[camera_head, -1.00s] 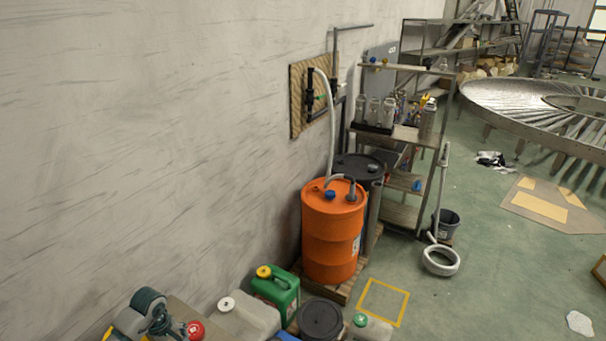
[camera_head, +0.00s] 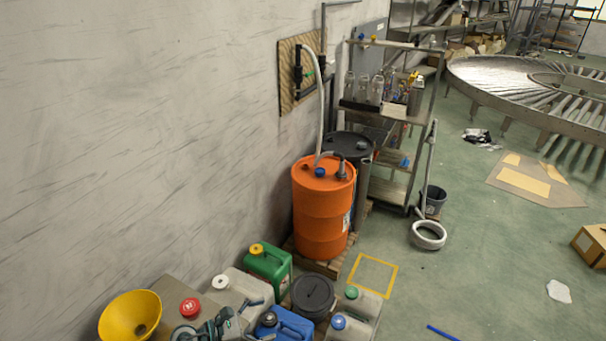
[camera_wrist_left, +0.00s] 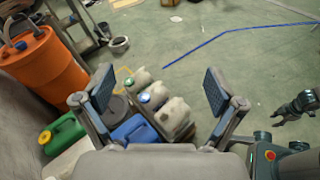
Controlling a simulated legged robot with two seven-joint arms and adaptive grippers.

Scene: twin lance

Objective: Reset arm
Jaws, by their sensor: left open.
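My left gripper (camera_head: 230,322) is low in the head view, above the group of canisters, partly cut off by the bottom edge. In the left wrist view the left gripper (camera_wrist_left: 158,90) has its two padded fingers wide apart with nothing between them touching. Below and beyond the fingers stand a blue canister (camera_wrist_left: 135,130) and pale canisters (camera_wrist_left: 174,115). A dark gripper at the right edge of the wrist view, seemingly my right gripper (camera_wrist_left: 290,108), is small and its jaws are unclear.
An orange drum (camera_head: 322,212) stands on a pallet by the wall. A yellow funnel (camera_head: 130,318), a green canister (camera_head: 268,264) and a black-lidded container (camera_head: 313,294) are near the bottom. A shelf (camera_head: 400,115) stands behind. Green floor (camera_head: 470,270) at the right is mostly clear.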

